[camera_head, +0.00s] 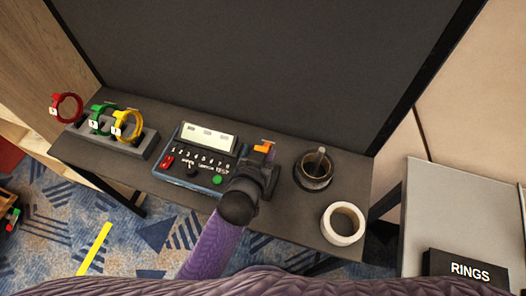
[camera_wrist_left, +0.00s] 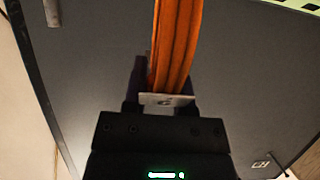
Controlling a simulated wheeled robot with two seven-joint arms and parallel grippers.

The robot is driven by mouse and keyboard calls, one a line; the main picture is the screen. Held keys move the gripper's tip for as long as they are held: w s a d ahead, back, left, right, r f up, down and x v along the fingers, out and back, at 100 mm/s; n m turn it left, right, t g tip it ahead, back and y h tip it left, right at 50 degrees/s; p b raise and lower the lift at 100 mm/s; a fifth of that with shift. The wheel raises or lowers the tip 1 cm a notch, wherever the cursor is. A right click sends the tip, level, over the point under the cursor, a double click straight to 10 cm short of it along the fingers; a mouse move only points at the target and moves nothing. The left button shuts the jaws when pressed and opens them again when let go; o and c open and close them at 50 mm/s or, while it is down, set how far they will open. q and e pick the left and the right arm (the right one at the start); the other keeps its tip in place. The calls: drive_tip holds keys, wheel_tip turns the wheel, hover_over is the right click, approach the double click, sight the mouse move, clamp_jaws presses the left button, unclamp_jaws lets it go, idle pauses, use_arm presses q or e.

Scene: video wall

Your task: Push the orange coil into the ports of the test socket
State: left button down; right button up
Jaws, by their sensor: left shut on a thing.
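My left gripper (camera_head: 262,163) is shut on the orange coil (camera_head: 264,147), beside the right end of the test device on the dark table. Only a small part of the coil shows above the gripper there. In the left wrist view the orange coil (camera_wrist_left: 177,45) rises from between the fingers (camera_wrist_left: 162,92), with a pale tag at its base. The test device (camera_head: 203,160) has a pale screen, a row of numbers, a red switch and a green button. My gripper and arm partly cover its right side. I cannot make out the test socket's ports clearly. My right gripper is not in view.
Red (camera_head: 66,107), green (camera_head: 101,119) and yellow (camera_head: 127,124) coils stand in a grey rack (camera_head: 143,146) at the left. A dark cup (camera_head: 313,171) and a white roll (camera_head: 343,224) stand right of my gripper. A dark screen (camera_head: 260,65) rises behind the table.

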use_arm(q)
drive_tip(key=shift+f+b, duration=0.4)
drive_tip(key=shift+f, duration=0.15)
drive_tip(key=shift+d+f, duration=0.1)
drive_tip(key=shift+d, duration=0.05)
idle(0.4)
